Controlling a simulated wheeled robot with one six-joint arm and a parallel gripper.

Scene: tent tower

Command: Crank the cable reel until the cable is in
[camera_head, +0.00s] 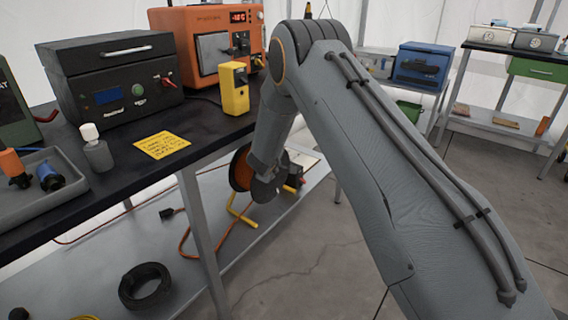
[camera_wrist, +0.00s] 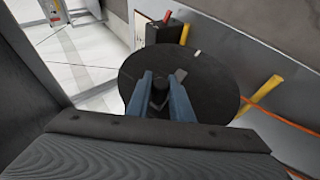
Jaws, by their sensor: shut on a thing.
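The cable reel (camera_head: 240,171) has an orange drum on a yellow stand (camera_head: 242,211) and sits on the lower shelf under the black bench. My arm hides part of it. In the wrist view the reel's dark round side (camera_wrist: 215,82) faces me. My gripper (camera_wrist: 160,92) is shut on the dark crank knob (camera_wrist: 160,86), which stands between its two blue-grey fingers. The orange cable (camera_head: 184,240) runs out loose from the reel along the shelf, and a dark plug (camera_head: 170,212) lies near it. The cable also shows in the wrist view (camera_wrist: 276,126).
The bench (camera_head: 215,125) holds dark boxes, an orange unit (camera_head: 205,50), a yellow meter (camera_head: 235,90), a bottle (camera_head: 97,150) and a grey tray (camera_head: 50,195). A bench leg (camera_head: 203,235) stands left of the reel. A black coil (camera_head: 146,287) lies on the lower shelf.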

